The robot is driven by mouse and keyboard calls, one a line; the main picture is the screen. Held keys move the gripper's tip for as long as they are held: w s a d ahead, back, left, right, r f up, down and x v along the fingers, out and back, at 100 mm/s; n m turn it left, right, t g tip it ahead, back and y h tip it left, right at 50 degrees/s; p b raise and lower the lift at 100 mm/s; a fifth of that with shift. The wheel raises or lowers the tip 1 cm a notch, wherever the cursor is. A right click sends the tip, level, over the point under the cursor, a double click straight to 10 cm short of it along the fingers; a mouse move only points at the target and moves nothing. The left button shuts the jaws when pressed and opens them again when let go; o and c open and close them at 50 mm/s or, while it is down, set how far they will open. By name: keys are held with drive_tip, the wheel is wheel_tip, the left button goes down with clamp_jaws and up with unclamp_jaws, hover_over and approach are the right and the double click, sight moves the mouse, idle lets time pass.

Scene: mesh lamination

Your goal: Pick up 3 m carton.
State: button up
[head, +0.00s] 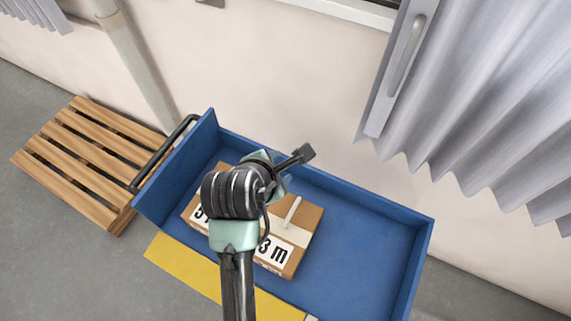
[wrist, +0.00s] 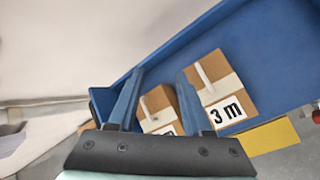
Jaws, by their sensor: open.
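The 3 m carton (head: 306,225) is a brown box with a pale tape band, a white strap handle on top and a white "3 m" label. It lies in the blue open-fronted bin (head: 375,238), right of a second carton (head: 191,207). My arm hides much of the second carton and its label. In the wrist view the 3 m carton (wrist: 236,88) is right of my gripper (wrist: 160,72), apart from the fingers. The second carton (wrist: 158,98) shows between the two fingers, farther off. My gripper is open and holds nothing.
A wooden pallet (head: 85,160) lies on the floor left of the bin. A dark handle bar (head: 165,150) is on the bin's left wall. A yellow strip (head: 195,268) runs along the front. Grey curtains (head: 475,90) hang behind at right. The bin's right part is empty.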

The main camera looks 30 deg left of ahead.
drive_tip(key=s+d+f+n+g+h, duration=0.1)
drive_tip(key=s+f+n+g+h, duration=0.15)
drive_tip(key=s+f+n, duration=0.5)
drive_tip(key=m+g, duration=0.1)
hover_over(285, 226)
drive_tip(key=s+a, duration=0.1)
drive_tip(key=s, duration=0.1)
drive_tip(key=shift+y, duration=0.35)
drive_tip(key=f, duration=0.8)
drive_tip(key=shift+s+b, duration=0.2)
drive_tip(key=shift+b, duration=0.1)
drive_tip(key=shift+x, duration=2.95)
drive_tip(key=shift+s+d, duration=0.1)
clamp_jaws()
